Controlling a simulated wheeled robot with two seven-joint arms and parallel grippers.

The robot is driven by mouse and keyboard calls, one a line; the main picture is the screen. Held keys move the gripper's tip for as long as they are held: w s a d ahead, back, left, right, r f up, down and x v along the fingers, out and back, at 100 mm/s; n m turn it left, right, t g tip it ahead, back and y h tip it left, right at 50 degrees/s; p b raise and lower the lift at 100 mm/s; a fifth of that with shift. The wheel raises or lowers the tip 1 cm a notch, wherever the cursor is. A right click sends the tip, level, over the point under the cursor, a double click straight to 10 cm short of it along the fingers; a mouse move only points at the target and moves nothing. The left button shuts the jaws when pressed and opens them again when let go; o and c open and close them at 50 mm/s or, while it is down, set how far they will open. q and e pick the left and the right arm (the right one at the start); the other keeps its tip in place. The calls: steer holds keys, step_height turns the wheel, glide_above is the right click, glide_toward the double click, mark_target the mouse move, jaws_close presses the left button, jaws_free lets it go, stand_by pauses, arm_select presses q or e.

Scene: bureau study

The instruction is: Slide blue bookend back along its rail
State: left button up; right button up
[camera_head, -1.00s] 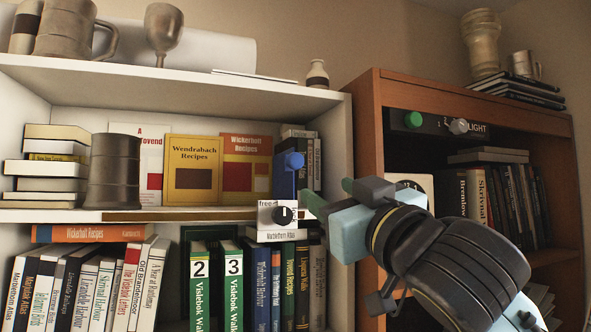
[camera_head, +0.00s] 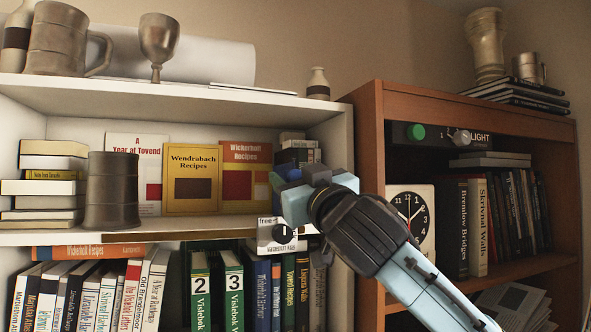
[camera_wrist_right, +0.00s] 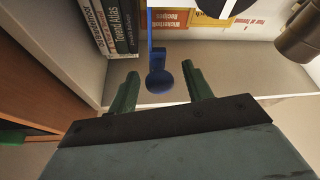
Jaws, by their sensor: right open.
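The blue bookend (camera_wrist_right: 150,38) stands on the middle shelf of the white bookcase, at the right end of the cookbooks. Its round blue knob (camera_wrist_right: 158,81) faces me. In the head view my right gripper (camera_head: 282,182) hides most of the bookend. In the right wrist view my right gripper (camera_wrist_right: 160,74) is open, with one green finger on each side of the knob and gaps showing. A brown strip (camera_head: 185,237), perhaps the rail, runs along the shelf's front edge. A white dial box marked "free" (camera_head: 268,245) sits below the gripper. My left gripper is not in view.
A dark mug (camera_head: 111,190) and stacked books stand left on the shelf. Dark upright books (camera_wrist_right: 118,25) stand close beside the bookend. The bookcase's right wall (camera_head: 338,140) and the brown cabinet (camera_head: 365,120) with a clock (camera_head: 411,212) are near my right arm.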

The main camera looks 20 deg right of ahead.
steer(key=shift+w, duration=0.1)
jaws_close()
stand_by(0.3)
